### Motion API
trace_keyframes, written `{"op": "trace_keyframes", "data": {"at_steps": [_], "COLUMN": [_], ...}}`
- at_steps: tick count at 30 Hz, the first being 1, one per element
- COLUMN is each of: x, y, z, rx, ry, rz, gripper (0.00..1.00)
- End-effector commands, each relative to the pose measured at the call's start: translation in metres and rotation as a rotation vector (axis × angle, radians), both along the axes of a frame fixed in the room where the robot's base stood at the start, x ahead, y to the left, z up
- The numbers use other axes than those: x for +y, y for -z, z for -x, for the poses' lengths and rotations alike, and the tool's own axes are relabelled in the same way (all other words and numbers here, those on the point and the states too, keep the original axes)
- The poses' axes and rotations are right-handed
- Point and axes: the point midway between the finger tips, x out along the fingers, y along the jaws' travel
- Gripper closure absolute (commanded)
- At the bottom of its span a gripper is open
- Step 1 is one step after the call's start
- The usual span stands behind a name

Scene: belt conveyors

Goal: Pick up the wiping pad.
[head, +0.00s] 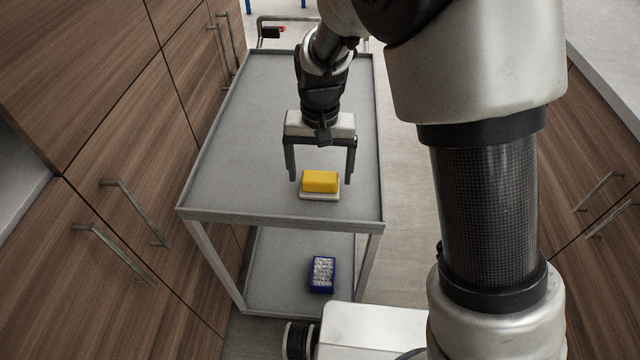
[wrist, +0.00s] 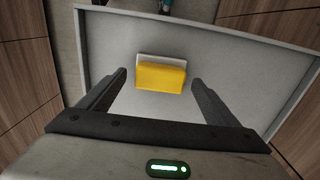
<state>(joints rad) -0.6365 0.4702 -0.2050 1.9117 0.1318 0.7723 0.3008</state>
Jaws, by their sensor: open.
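The wiping pad (head: 320,182) is a yellow block with a pale grey-white layer under it. It lies flat on the top shelf of the grey cart, near the front edge. My gripper (head: 320,178) points down over it, open, with one finger on each side of the pad. In the wrist view the pad (wrist: 161,75) shows ahead of and between the two fingers (wrist: 158,78), with gaps on both sides. Nothing is held.
The grey cart (head: 250,130) has a raised rim and a clear top around the pad. A blue box with pale contents (head: 322,273) sits on its lower shelf. Wooden cabinets with bar handles (head: 120,200) stand close on the left, and more (head: 590,200) on the right.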

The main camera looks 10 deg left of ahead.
Motion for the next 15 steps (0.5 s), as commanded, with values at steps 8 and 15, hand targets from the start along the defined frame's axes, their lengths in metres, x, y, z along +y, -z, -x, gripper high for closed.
{"op": "trace_keyframes", "data": {"at_steps": [8, 15], "x": [0.0, 0.0], "y": [0.022, 0.022], "z": [0.0, 0.0], "rx": [0.0, 0.0], "ry": [0.001, 0.001], "rz": [0.0, 0.0], "gripper": [0.16, 0.39]}}
